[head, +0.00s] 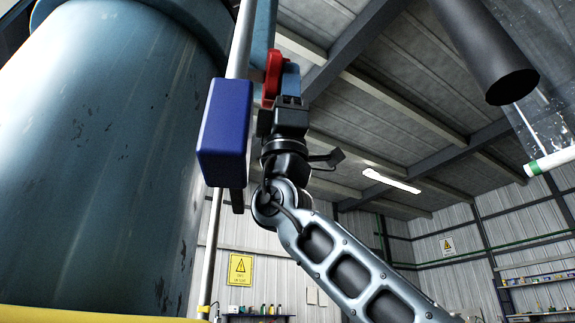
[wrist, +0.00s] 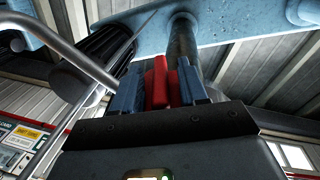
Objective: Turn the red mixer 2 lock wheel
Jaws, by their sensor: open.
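The red lock wheel (head: 273,72) shows in the head view as a small red part beside the blue-grey column, high up near the picture's middle. In the wrist view the red part (wrist: 157,84) stands upright between the two blue fingers of my gripper (wrist: 158,70). The fingers are apart, one on each side of it. I cannot tell whether either finger touches it. In the head view my gripper (head: 288,80) points up, right beside the red part, and hides some of it. The rest of the wheel is hidden.
A blue box (head: 225,130) on a thin metal pole stands just left of my wrist. A big blue-grey tank (head: 100,150) fills the left. A dark pipe (head: 485,55) hangs at upper right. In the wrist view a black ribbed cylinder (wrist: 98,58) and metal bars are close by on the left.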

